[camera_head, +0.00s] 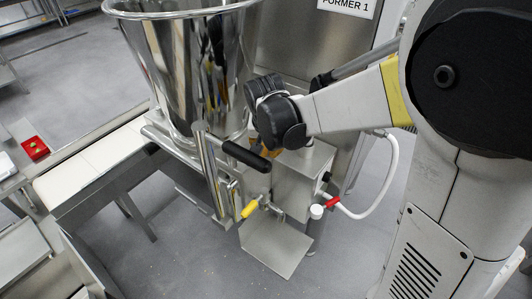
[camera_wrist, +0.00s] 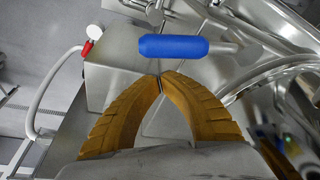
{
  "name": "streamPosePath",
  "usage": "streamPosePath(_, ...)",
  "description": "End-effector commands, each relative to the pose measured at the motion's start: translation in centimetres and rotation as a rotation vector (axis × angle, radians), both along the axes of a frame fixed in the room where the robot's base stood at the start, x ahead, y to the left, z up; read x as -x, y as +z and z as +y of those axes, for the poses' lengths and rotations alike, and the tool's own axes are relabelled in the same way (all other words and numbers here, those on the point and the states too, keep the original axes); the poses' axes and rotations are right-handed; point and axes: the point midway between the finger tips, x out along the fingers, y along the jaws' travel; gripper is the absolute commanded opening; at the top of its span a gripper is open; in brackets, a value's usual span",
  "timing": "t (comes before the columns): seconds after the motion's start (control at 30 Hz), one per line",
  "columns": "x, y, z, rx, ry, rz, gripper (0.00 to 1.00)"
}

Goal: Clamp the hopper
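The hopper (camera_head: 188,65) is a large shiny steel cone at the upper left of the head view. Its curved steel edge seems to show at the right of the wrist view (camera_wrist: 270,82). A dark lever handle (camera_head: 246,156) sits beside the hopper's base on a steel rod. In the wrist view a blue handle (camera_wrist: 173,46) lies just beyond my fingertips; I cannot tell if it is the same handle. My gripper (camera_wrist: 160,77) has its orange fingers meeting at the tips, with nothing between them. In the head view my gripper (camera_head: 273,152) is mostly hidden behind my black wrist.
A steel box (camera_head: 303,172) stands right of the hopper's base, with a white hose (camera_head: 378,195) and red valve (camera_head: 332,202). A yellow-handled lever (camera_head: 250,208) and a steel plate (camera_head: 276,244) are below. A red tray (camera_head: 35,148) is far left.

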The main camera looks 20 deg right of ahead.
Motion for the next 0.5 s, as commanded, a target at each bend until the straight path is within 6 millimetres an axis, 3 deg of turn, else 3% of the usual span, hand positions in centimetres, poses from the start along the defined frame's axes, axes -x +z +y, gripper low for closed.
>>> streamPosePath(0.07,-1.0,-0.7,-0.7,0.000,-0.001,0.000,0.00)
streamPosePath(0.2,0.1,3.5,0.1,0.001,0.002,0.000,0.00)
streamPosePath(0.5,1.4,8.3,1.1,0.001,0.002,0.000,0.00)
